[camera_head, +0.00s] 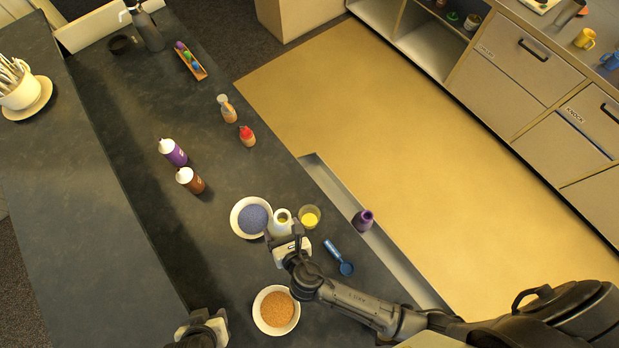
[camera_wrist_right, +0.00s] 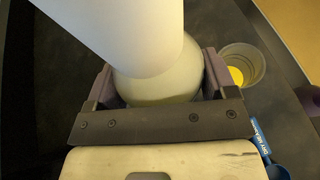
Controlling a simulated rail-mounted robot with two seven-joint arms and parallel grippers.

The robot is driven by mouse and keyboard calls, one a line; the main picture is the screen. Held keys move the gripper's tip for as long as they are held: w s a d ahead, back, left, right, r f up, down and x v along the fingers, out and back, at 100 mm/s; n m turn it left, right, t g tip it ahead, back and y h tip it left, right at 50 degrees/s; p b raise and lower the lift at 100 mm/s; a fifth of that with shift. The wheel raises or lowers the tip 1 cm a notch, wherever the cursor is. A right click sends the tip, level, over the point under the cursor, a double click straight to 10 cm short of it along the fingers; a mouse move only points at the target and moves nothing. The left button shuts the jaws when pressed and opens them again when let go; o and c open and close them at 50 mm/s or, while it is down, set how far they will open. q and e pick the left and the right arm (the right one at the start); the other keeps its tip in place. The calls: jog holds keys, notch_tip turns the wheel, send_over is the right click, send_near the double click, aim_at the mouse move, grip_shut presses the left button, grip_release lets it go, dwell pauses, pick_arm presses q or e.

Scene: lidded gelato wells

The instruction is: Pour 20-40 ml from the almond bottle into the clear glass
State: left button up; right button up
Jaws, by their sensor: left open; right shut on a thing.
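A pale, translucent bottle (camera_head: 282,217), which I take as the almond bottle, is between the fingers of my right gripper (camera_head: 286,236). The right wrist view shows its pale body (camera_wrist_right: 160,85) between the jaws, with a large white cylindrical part above. A greenish-yellow band shows low in the body. I cannot tell its exact tilt. The clear glass (camera_head: 310,216) stands just right of the bottle, with yellow inside; it also shows in the right wrist view (camera_wrist_right: 250,55). My left gripper (camera_head: 207,318) is open and empty at the bottom edge of the head view.
A bowl of blue-grey grains (camera_head: 238,232) stands close left of the bottle, a bowl of orange grains (camera_head: 258,318) nearer me. A blue scoop (camera_head: 340,259) and a purple item (camera_head: 363,220) lie to the right. Purple (camera_head: 173,153) and brown (camera_head: 190,180) bottles stand farther left.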

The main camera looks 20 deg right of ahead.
aim_at(286, 233)
notch_tip(286, 233, up, 3)
jog(key=shift+f, duration=0.15)
jog(key=shift+w+d+n, duration=0.1)
jog(key=shift+d+n, duration=0.1)
jog(key=shift+n, duration=0.1)
jog(key=shift+d+n+t+h, duration=0.2)
jog(key=shift+n+t+h, duration=0.1)
jog(key=shift+h, duration=0.1)
jog(key=shift+a, duration=0.1)
jog(key=s+a+r, duration=0.1)
jog(key=a+r, duration=0.3)
jog(key=a, duration=0.1)
jog(key=shift+s+a, duration=0.2)
jog(key=shift+a, duration=0.15)
